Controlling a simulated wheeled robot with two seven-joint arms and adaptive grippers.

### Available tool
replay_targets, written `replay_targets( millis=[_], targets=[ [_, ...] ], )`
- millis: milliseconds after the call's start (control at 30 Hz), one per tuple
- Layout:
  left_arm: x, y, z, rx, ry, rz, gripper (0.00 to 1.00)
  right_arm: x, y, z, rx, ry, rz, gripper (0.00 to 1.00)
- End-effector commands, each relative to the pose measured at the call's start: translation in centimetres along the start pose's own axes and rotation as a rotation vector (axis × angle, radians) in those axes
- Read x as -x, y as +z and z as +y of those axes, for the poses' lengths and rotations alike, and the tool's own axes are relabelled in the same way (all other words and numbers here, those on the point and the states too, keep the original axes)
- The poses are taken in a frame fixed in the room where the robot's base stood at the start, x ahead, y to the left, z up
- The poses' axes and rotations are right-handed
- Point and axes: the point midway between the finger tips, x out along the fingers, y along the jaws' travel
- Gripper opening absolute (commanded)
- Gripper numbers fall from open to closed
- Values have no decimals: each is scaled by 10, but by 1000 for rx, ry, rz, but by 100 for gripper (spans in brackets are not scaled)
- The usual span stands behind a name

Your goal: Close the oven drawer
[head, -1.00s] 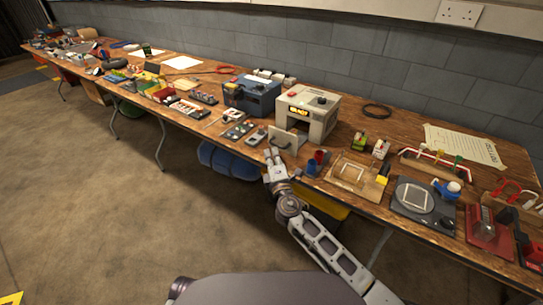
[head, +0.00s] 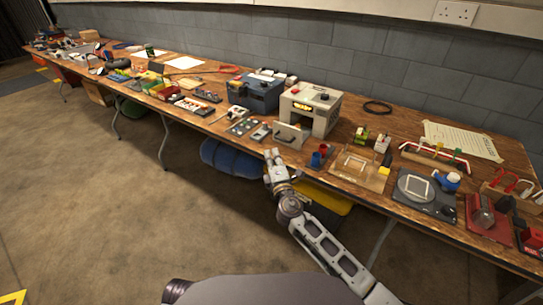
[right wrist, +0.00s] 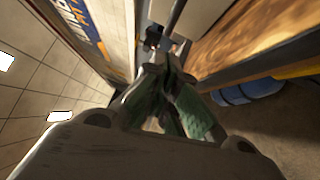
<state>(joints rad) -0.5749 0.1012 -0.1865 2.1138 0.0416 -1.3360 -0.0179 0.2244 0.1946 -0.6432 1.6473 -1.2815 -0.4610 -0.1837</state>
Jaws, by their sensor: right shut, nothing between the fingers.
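The oven (head: 310,108) is a pale box with a lit orange display, on the bench at centre right. Its drawer (head: 290,136) stands out from the oven's front, with a pale front panel and a dark handle. My right gripper (head: 272,154) is shut and empty, just in front and to the left of the drawer panel near the bench's front edge. I cannot tell whether it touches the panel. In the right wrist view the green-padded fingers (right wrist: 178,95) are close together, and a pale panel lies beyond them. My left gripper is out of view.
A blue-grey box machine (head: 254,92) stands left of the oven. Red and blue cups (head: 320,156) and a wooden board (head: 360,170) sit to its right. Blue (head: 232,158) and yellow (head: 325,197) bins are under the bench. The floor in front is clear.

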Motion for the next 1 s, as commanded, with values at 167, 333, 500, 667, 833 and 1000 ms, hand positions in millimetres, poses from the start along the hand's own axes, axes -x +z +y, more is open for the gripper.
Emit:
replay_targets(
  millis=[167,333,500,667,833,1000],
  targets=[
    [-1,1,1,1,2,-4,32,8,0,-1,1,-2,0,0],
    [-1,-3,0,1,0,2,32,17,0,-1,1,-1,0,0],
    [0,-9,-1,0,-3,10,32,31,0,-1,1,-2,-1,0],
    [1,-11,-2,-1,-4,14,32,47,0,-1,0,-3,0,0],
    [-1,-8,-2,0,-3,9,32,63,0,-1,1,-2,0,0],
    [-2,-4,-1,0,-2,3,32,79,0,-1,1,-2,0,0]
  ],
)
